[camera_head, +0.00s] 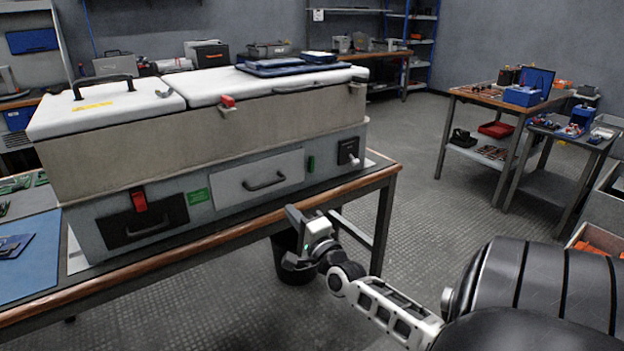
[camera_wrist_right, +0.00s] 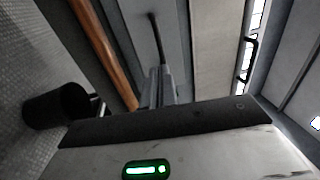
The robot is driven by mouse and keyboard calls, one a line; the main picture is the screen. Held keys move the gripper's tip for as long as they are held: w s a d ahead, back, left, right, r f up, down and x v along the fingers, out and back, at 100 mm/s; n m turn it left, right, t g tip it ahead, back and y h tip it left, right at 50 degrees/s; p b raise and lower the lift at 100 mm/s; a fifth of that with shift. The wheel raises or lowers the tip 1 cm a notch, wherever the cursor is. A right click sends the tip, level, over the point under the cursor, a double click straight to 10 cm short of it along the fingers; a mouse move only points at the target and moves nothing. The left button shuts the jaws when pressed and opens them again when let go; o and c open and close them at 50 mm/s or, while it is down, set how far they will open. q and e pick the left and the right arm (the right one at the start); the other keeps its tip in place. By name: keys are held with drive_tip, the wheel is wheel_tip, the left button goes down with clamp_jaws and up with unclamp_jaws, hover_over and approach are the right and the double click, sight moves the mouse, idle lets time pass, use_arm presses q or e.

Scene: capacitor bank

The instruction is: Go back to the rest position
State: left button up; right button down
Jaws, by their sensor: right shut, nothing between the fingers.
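My right gripper (camera_head: 293,216) is in front of the table's near edge, just below and in front of the grey cabinet (camera_head: 85,225). It is shut and empty, apart from the cabinet's handles. In the right wrist view, its fingers (camera_wrist_right: 160,85) show close together, pointing toward the cabinet front. My left gripper is not in view. The capacitor bank cabinet has a beige upper body (camera_head: 165,137), closed white lids (camera_head: 215,83), a light drawer panel (camera_head: 258,178) with a dark handle, and a black panel with a red lever (camera_head: 139,200).
The cabinet stands on a wood-edged table (camera_head: 225,237). A black bin (camera_head: 290,270) stands on the floor behind my gripper, also seen in the right wrist view (camera_wrist_right: 58,107). A cart (camera_head: 500,103) with parts stands at right. The floor (camera_head: 420,200) between is clear.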

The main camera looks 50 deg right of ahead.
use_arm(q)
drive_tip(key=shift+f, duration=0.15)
use_arm(e)
drive_tip(key=v, duration=0.5)
drive_tip(key=shift+s, duration=0.1)
